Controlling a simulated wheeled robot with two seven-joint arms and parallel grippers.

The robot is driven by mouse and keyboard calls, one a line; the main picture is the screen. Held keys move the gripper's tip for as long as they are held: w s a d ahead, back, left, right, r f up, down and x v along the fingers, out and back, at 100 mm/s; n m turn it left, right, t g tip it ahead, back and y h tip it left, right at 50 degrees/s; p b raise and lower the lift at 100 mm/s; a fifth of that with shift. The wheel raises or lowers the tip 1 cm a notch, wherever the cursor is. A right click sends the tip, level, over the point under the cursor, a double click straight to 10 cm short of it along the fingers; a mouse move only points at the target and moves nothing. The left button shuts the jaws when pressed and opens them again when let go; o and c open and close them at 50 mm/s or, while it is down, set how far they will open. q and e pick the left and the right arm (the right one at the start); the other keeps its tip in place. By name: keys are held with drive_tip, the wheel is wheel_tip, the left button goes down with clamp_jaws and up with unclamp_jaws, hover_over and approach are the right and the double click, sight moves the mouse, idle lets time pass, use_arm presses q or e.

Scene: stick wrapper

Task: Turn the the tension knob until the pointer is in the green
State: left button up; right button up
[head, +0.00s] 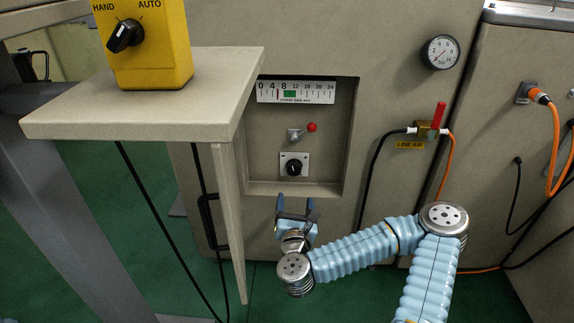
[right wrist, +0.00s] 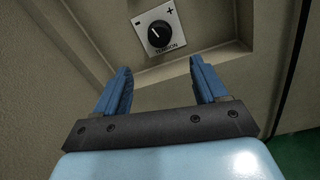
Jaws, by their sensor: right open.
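The tension knob (head: 293,168) is black, on a white plate in the lower part of the machine's recess. In the right wrist view the knob (right wrist: 158,35) shows a "-" at left, a "+" at right and the word TENSION below; its white mark points to the upper left. The white scale (head: 296,91) above runs from 0 to 24 with a green band (head: 289,94). The thin red pointer (head: 277,93) stands just left of the green. My right gripper (head: 295,205) is open and empty, below and apart from the knob. My left gripper is not in view.
A toggle with a red ball (head: 311,127) sits above the knob. The recess lip (head: 320,190) lies between gripper and knob. A shelf (head: 130,110) with a yellow HAND/AUTO box (head: 150,60) juts out at left. A red-handled valve (head: 438,116) is at right.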

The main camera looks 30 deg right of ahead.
sight(294, 171)
drive_tip(key=x, duration=1.3)
drive_tip(key=shift+w+d, duration=0.15)
drive_tip(key=shift+w, duration=0.15)
drive_tip(key=c, duration=1.1)
drive_tip(key=shift+o, duration=0.2)
drive_tip(key=shift+n, duration=0.3)
